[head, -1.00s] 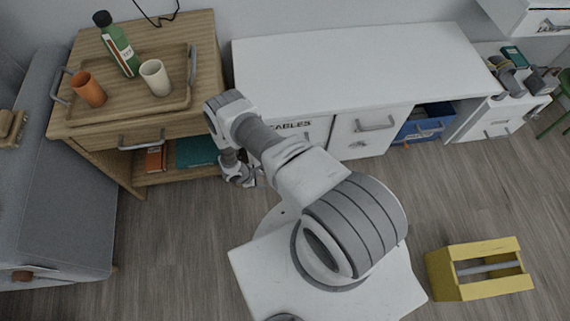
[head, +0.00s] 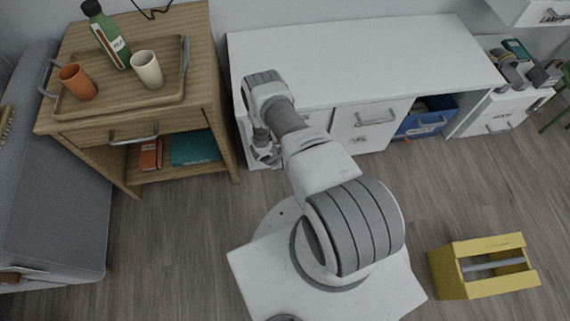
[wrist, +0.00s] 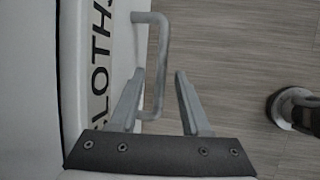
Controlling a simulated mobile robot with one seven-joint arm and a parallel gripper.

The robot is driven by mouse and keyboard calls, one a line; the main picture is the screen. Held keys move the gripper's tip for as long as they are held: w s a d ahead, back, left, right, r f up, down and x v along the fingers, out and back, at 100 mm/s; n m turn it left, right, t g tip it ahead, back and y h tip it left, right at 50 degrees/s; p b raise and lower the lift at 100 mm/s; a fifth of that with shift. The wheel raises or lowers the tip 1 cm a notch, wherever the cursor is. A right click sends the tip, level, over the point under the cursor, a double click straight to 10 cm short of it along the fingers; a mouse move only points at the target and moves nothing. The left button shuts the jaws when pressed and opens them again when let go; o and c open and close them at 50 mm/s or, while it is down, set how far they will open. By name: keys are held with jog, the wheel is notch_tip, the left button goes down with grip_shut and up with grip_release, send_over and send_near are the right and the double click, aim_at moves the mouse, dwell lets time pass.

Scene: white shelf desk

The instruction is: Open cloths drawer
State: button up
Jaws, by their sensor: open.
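The cloths drawer's white front (wrist: 100,20) fills the left of the wrist view, with the black letters "CLOTHS" running up it. Its grey bar handle (wrist: 161,50) stands out from that front. My gripper (wrist: 160,74) is open, with one finger on each side of the handle's lower part in the picture. I cannot tell whether either finger touches the bar. In the head view my gripper (head: 265,155) is low at the left front of the white desk (head: 350,60). My arm hides most of the drawer and its handle there.
A wooden cart (head: 205,60) with a tray, bottle and two cups stands close to the left of my gripper. A blue bin (head: 425,122) sits in the desk's open bay. A yellow toolbox (head: 450,275) is on the floor at right.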

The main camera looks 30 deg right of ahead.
grip_shut()
dwell(1.4)
